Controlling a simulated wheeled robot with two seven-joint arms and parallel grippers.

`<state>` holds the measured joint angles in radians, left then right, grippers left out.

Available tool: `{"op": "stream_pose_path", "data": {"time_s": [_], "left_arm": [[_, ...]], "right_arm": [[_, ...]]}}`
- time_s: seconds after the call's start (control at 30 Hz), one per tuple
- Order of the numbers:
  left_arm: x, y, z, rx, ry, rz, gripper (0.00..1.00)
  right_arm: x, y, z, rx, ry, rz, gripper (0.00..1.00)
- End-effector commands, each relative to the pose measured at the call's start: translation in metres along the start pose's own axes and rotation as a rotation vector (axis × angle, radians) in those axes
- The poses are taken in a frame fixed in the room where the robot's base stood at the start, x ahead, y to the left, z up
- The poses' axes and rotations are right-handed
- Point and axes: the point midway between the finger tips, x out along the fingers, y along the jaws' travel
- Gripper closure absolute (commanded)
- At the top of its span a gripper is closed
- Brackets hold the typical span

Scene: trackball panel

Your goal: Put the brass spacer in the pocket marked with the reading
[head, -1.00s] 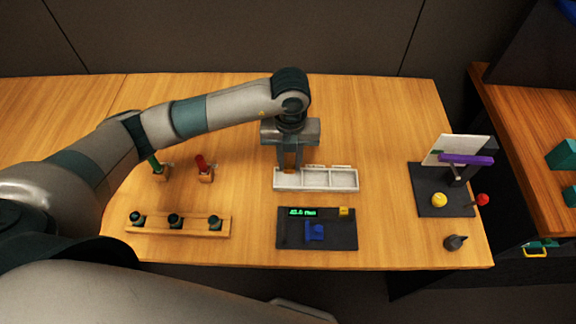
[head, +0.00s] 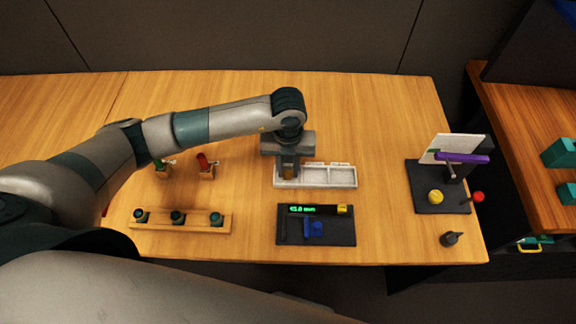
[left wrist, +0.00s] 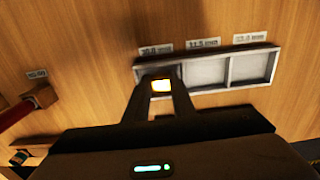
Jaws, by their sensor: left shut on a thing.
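The brass spacer (head: 288,173) is between the fingertips of my left gripper (head: 288,178), which is shut on it. It also shows as a bright yellow-orange block in the left wrist view (left wrist: 161,86). The white tray (head: 357,178) has three pockets in a row, with a small label above each. My left gripper is at the leftmost pocket; whether the spacer touches its floor I cannot tell. The other two pockets look empty. The dark gauge panel (head: 345,238) has a lit green reading (head: 302,209), too small to read surely. My right gripper is not in view.
A wooden rack (head: 197,227) with several dark knobs stands at front left, with a red-handled piece (head: 203,161) behind it. A dark stand (head: 437,207) with a purple bar (head: 462,158) is at right.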

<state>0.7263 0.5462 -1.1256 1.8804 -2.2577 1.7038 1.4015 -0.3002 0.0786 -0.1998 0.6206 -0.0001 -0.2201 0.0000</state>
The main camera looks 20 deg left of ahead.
Motion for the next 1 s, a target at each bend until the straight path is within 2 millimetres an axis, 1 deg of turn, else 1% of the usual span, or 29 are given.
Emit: {"op": "stream_pose_path", "data": {"time_s": [0.23, 0.27, 0.3, 0.6, 0.73, 0.77, 0.87, 1.0], "left_arm": [[0.003, 0.0, 0.0, 0.0, 0.0, 0.0, 1.0], [0.003, 0.0, 0.0, 0.0, 0.0, 0.0, 0.75], [0.002, 0.0, 0.0, 0.0, 0.0, 0.0, 0.7], [0.002, 0.0, 0.0, 0.0, 0.001, 0.0, 0.7], [-0.002, 0.0, 0.0, 0.0, 0.0, 0.0, 0.7], [-0.002, 0.0, 0.0, 0.0, 0.0, -0.001, 0.7], [-0.01, -0.001, 0.001, 0.0, 0.0, -0.002, 0.7], [-0.029, -0.001, 0.001, 0.001, -0.002, -0.003, 0.7]], "right_arm": [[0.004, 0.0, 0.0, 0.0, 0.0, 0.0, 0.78], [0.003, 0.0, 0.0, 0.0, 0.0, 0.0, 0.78], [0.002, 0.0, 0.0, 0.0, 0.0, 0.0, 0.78], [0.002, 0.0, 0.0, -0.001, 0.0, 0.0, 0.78], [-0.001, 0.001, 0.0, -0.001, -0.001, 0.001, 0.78], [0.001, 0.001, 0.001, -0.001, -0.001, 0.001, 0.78], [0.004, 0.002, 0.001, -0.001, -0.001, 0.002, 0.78], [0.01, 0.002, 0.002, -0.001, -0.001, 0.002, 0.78]]}}
